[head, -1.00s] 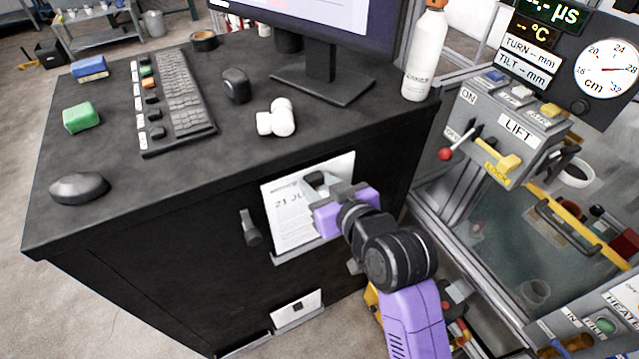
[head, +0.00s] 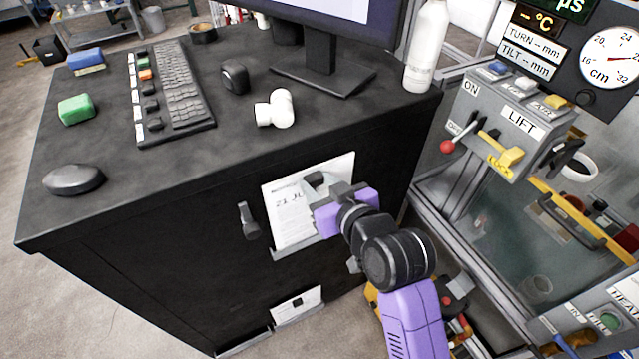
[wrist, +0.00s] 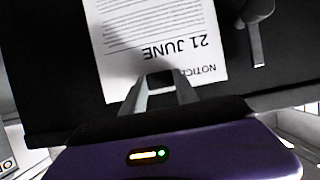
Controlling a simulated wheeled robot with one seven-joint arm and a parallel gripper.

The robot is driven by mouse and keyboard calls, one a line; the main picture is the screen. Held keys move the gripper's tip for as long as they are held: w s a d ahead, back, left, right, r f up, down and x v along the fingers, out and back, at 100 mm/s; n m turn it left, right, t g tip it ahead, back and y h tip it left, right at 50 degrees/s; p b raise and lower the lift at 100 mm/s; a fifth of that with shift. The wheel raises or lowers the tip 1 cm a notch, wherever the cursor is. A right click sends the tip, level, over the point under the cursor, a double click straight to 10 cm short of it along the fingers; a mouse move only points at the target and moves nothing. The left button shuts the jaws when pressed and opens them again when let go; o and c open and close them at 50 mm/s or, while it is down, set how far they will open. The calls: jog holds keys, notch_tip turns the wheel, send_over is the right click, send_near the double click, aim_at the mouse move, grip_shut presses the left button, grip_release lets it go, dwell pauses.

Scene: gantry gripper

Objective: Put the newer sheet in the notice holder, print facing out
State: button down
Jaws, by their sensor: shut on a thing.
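A white printed sheet (head: 288,218) headed "NOTICE" and "21 JUNE" stands against the dark front of the cabinet, print facing out. Its lower edge is at a grey ledge-like holder (head: 292,249); I cannot tell whether it is seated behind the lip. In the wrist view the sheet (wrist: 155,30) appears upside down. My gripper (head: 320,186) is shut on the sheet near its heading edge, and its fingertips (wrist: 160,82) cover part of that edge. A second white sheet or card (head: 300,301) with a black square sits in a lower tray on the same cabinet.
A dark handle (head: 249,222) sticks out left of the sheet. The cabinet top (head: 190,165) carries a keyboard (head: 180,90), mouse (head: 74,180), white pipe fitting (head: 275,109) and monitor. A lift control panel (head: 510,125) and machine frame stand close on the right.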

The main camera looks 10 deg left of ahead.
jog(key=shift+f, duration=0.4)
jog(key=c, duration=0.9)
grip_release()
jog(key=shift+o, duration=0.2)
jog(key=b+v, duration=0.1)
jog(key=v, duration=0.7)
